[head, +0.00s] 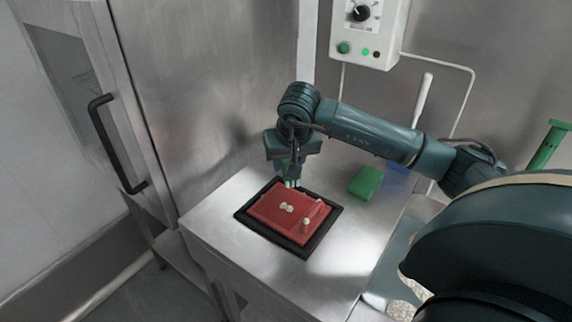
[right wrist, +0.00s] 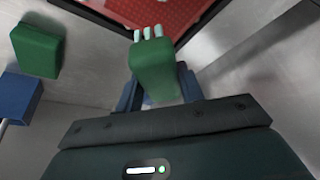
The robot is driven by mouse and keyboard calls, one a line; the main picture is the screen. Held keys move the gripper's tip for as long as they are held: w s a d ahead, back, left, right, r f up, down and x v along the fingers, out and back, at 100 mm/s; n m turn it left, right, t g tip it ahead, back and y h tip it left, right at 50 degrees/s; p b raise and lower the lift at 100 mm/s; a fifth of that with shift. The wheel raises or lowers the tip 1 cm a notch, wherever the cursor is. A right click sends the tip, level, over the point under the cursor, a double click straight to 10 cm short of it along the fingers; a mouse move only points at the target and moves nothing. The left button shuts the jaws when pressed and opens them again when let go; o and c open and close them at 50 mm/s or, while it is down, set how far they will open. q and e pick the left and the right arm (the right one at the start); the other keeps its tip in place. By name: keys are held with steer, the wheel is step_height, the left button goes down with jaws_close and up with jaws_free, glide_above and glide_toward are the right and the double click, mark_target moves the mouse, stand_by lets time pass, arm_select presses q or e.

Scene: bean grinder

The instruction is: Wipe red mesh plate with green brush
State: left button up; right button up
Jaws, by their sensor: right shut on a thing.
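The red mesh plate (head: 268,212) lies in a black frame on the steel table, with several small white pieces on top. My right gripper (head: 288,166) is shut on the green brush at the plate's far edge. In the right wrist view the green brush (right wrist: 155,72) sits between the two fingers, pale bristles pointing toward the red mesh plate (right wrist: 160,12). I cannot tell whether the bristles touch the plate. The left gripper does not show.
A control box (head: 368,30) hangs behind. A steel cabinet wall stands left.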

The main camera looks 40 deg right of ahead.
step_height(320, 180, up, 3)
steer(key=shift+f+p, duration=0.1)
steer(key=shift+p, duration=0.6)
steer(key=shift+r, duration=0.3)
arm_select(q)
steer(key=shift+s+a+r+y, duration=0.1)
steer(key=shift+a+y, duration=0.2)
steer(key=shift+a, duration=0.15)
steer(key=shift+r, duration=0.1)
